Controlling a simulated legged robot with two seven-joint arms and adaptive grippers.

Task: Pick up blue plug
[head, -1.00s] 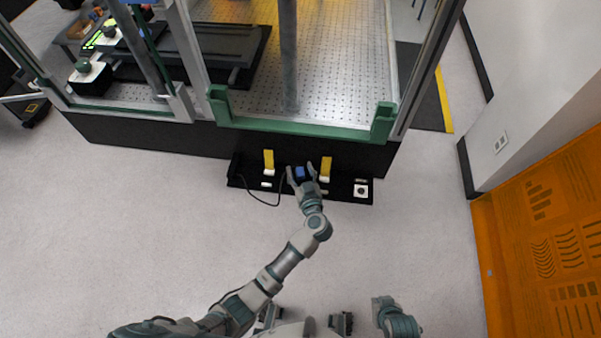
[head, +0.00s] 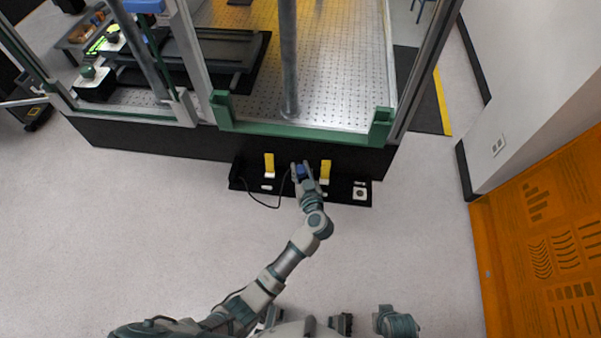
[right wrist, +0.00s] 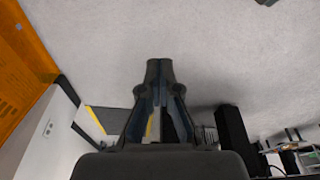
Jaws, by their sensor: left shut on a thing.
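The blue plug (head: 301,170) is at the black shelf (head: 345,198) at the foot of the bench, between two yellow upright pieces. My left gripper (head: 302,168) is closed around it, with the fingers on either side. The fingers hide part of the plug, and I cannot tell whether it is clear of the shelf. My right gripper shows in the right wrist view (right wrist: 160,64), away from the plug over open floor; its fingertips are together with nothing seen between them.
Yellow pieces (head: 269,164) and (head: 326,170) flank the plug closely. A black cable (head: 262,203) loops over the shelf's front edge. A white socket (head: 360,193) sits at the shelf's right end. The green-framed bench (head: 300,131) rises behind. The floor in front is clear.

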